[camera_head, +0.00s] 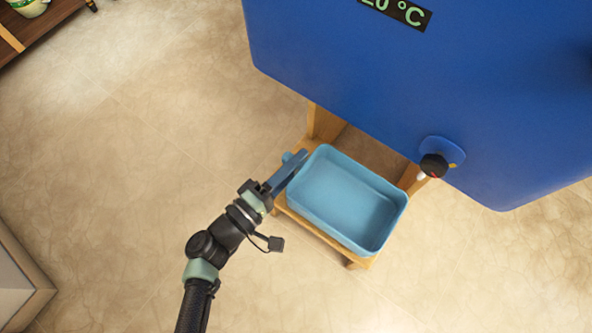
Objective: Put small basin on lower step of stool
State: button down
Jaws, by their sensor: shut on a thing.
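The small basin (346,200) is light blue, rectangular and empty. It is over the lower step of the wooden stool (358,262), and the step's front edge shows below it. I cannot tell whether the basin rests fully on the step. My gripper (294,166) is at the basin's left end, shut on its rim. The part of the rim between the fingers is hidden. The upper part of the stool is hidden under the big blue tank.
A large blue tank (420,90) with a temperature display and a black tap (434,165) overhangs the stool at the upper right. A dark wooden piece of furniture (45,30) stands at the upper left.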

jog(key=shift+f+b, duration=0.75)
jog(key=shift+f, duration=0.55)
jog(key=shift+f, duration=0.2)
jog(key=c, duration=0.5)
grip_release()
